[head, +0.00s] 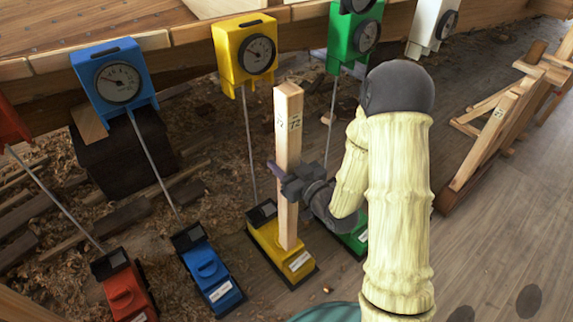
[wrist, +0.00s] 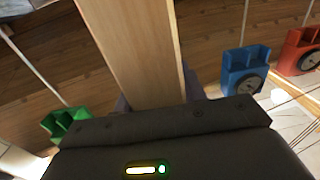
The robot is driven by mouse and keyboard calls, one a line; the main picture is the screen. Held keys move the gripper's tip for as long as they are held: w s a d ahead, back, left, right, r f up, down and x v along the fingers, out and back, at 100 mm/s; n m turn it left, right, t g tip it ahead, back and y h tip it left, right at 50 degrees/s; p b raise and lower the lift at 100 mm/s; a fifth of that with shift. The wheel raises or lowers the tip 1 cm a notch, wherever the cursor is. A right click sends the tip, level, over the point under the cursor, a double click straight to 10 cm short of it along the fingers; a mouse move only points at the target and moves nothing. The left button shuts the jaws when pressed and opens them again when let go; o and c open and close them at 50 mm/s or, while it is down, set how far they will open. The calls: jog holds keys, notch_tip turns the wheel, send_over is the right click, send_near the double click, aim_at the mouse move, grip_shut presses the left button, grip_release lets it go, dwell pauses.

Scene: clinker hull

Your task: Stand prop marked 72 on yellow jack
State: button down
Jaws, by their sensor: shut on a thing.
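The prop marked 72 (head: 288,160) is a pale upright wooden post with its number near the top. Its lower end is at the top of the yellow jack (head: 283,252); I cannot tell whether it touches. My gripper (head: 290,182) is shut on the prop at about mid-height. In the wrist view the prop (wrist: 135,45) rises from between the jaws (wrist: 150,112), close to the camera. Above the jack, a yellow gauge box (head: 245,52) hangs at the hull, left of the prop's top.
Red (head: 125,290), blue (head: 210,275) and green (head: 352,238) jacks stand in the row, the green one partly behind my arm. Thin rods run up to gauge boxes along the hull. A rack of props (head: 495,120) stands at the right. Shavings litter the floor; the right foreground is clear.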

jog(key=w+a+f+b, duration=0.1)
jog(key=w+a+f, duration=0.2)
jog(key=w+a, duration=0.2)
jog(key=w+a+f+b, duration=0.1)
jog(key=w+a+f, duration=0.2)
jog(key=w, duration=0.9)
jog(key=shift+a+f+b, duration=0.2)
jog(key=shift+a+b, duration=0.1)
jog(key=shift+a, duration=1.45)
dwell(1.7)
jog(key=shift+f+b, duration=0.3)
jog(key=shift+f, duration=0.1)
dwell(0.6)
jog(key=shift+w+a, duration=0.1)
jog(key=shift+w, duration=0.05)
dwell(0.7)
jog(key=c, duration=0.7)
grip_release()
jog(key=shift+c, duration=0.2)
